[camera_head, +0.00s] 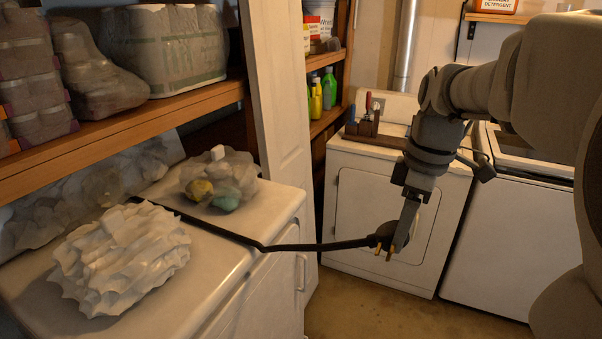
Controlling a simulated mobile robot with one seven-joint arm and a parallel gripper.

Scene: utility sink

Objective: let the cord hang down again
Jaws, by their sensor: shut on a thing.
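The black cord (315,246) runs from behind the crumpled white pile, over the white counter top and past its edge, then across the open gap to my gripper. Its far end is a dark plug (386,233) with brass-coloured prongs pointing down. My gripper (397,240) is shut on the plug end and holds it in the air in front of the white dryer. The cord is nearly level between the counter edge and my gripper. The cord's other end is hidden behind the white pile.
The white counter (215,262) holds the crumpled white pile (122,258) and a clear bag of coloured lumps (219,180). A wooden shelf (130,118) with wrapped packs hangs above. The dryer (352,215) and a second white machine (510,240) stand behind my arm. Floor shows below the plug.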

